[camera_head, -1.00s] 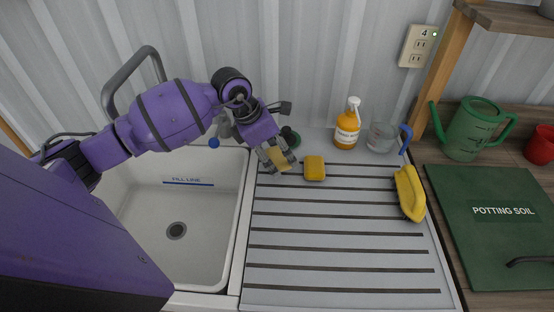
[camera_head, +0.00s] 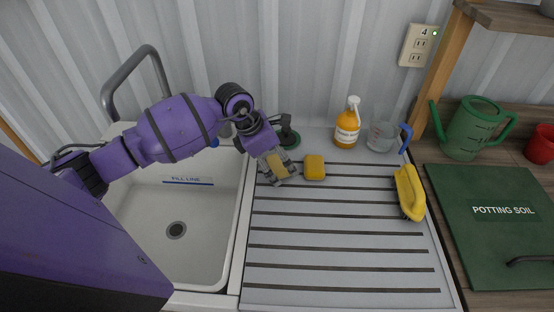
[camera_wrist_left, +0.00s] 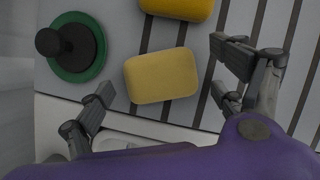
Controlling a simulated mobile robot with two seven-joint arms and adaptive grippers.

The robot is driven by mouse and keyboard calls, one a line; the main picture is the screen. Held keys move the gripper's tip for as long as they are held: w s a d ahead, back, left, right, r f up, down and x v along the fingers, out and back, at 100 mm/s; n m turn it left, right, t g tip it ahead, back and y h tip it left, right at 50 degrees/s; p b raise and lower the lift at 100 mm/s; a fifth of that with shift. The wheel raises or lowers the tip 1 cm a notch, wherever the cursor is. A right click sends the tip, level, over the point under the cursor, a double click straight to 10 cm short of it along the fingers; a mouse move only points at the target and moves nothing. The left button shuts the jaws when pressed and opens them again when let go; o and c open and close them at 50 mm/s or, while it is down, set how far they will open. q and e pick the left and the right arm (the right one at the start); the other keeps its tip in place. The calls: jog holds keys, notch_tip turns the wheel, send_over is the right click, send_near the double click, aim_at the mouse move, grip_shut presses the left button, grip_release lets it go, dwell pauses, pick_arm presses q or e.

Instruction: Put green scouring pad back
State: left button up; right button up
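The green scouring pad (camera_head: 295,139) is a round green disc with a dark knob. It lies at the back left of the drainboard, partly hidden behind my left gripper in the head view. It shows whole at the upper left of the left wrist view (camera_wrist_left: 97,57). My left gripper (camera_head: 280,176) is open over a pale yellow sponge (camera_wrist_left: 162,76). The sponge sits between the spread fingers, with gaps on both sides in the wrist view. The pad lies outside the fingers, beyond the left one in that view. My right gripper is not in view.
A yellow sponge (camera_head: 314,167) lies just right of my gripper. An orange bottle (camera_head: 347,126), a clear cup (camera_head: 381,137) and a yellow brush (camera_head: 409,192) stand or lie farther right. The sink (camera_head: 205,230) is at left. The drainboard's front (camera_head: 335,239) is clear.

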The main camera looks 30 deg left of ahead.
pick_arm(q)
jog(key=shift+a+r, duration=0.1)
jog(key=shift+r, duration=0.35)
jog(key=v, duration=1.1)
jog(key=shift+s+r, duration=0.15)
jog(key=shift+r, duration=0.1)
